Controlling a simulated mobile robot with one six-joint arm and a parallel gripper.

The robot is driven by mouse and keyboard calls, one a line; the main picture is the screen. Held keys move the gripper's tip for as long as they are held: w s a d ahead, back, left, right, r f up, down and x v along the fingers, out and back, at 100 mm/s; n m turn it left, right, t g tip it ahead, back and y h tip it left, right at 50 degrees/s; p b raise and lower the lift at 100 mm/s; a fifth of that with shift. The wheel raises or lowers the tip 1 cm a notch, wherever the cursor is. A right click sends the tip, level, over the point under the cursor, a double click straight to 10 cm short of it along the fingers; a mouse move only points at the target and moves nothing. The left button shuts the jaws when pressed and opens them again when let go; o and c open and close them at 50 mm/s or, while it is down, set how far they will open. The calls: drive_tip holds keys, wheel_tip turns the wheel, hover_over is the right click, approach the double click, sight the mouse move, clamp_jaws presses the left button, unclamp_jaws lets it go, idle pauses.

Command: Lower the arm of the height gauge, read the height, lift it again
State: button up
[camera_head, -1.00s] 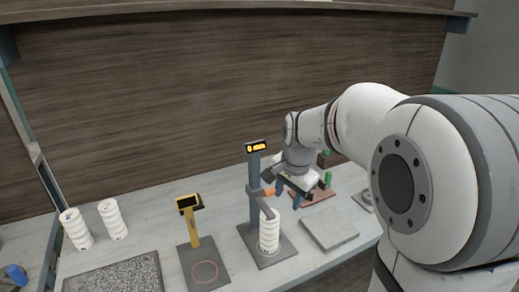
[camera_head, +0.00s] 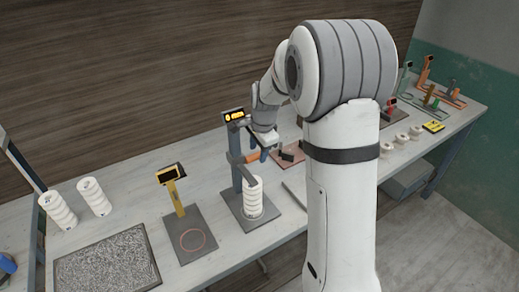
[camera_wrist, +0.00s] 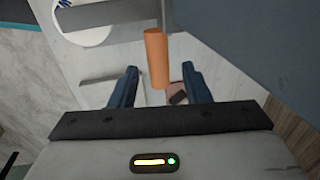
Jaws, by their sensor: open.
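The height gauge (camera_head: 238,140) stands on the bench in the head view, with a grey-blue column, a dark base and a lit yellow display (camera_head: 234,115). Its arm is raised and reaches over a stack of white rings (camera_head: 253,198). The arm's orange handle (camera_head: 252,157) points toward my gripper (camera_head: 265,154), which is just right of the column. In the wrist view the orange handle (camera_wrist: 156,58) appears between the two blue fingers of my gripper (camera_wrist: 160,68). The fingers are apart, with space on both sides of the handle. The display digits are too small to read.
A yellow gauge (camera_head: 173,190) with a dark screen stands left of the height gauge. Two white ring stacks (camera_head: 95,197) and a speckled slab (camera_head: 107,262) lie farther left. A reddish board (camera_head: 288,153) is behind my arm. Small white rings (camera_head: 401,139) lie at right.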

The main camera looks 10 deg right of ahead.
drive_tip(key=shift+f, duration=0.55)
clamp_jaws()
